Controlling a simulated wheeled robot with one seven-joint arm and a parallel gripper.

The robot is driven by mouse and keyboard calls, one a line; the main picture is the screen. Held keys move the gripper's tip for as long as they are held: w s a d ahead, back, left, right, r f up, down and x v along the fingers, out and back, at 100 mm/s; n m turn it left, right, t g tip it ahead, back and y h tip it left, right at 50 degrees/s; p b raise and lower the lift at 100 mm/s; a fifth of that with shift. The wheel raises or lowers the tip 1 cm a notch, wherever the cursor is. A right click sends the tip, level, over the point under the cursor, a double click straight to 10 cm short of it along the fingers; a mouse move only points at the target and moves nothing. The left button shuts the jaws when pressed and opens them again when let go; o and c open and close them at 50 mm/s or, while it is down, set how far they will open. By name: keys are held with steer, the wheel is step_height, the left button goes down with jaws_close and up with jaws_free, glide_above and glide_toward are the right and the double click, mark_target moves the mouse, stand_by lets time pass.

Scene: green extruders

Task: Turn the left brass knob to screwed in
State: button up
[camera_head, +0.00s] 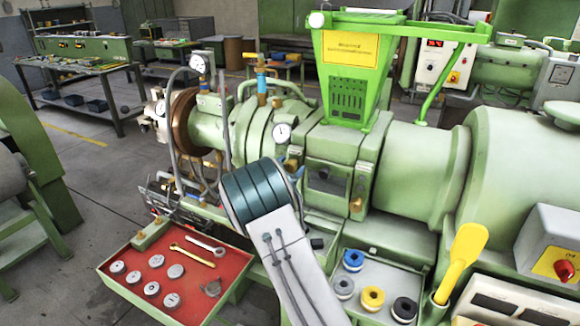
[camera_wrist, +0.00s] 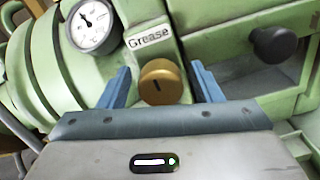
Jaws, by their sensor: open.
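The left brass knob (camera_wrist: 160,86) sits under a "Grease" label on the green extruder, with a dark slot in its face. My gripper (camera_wrist: 161,69) is open, with one blue finger on each side of the knob and a gap between each finger and the brass. In the head view the left brass knob (camera_head: 291,165) is small and partly covered by my wrist. A second brass knob (camera_head: 356,204) is further right on the machine.
A pressure gauge (camera_wrist: 93,25) is at the upper left of the knob, and a black knob (camera_wrist: 276,44) is to its right. A red tray (camera_head: 215,290) with discs and wrenches and a grey tray (camera_head: 392,262) with rings lie below.

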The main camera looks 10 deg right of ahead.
steer(key=shift+c, duration=0.3)
steer(key=c, duration=0.9)
steer(key=shift+c, duration=0.2)
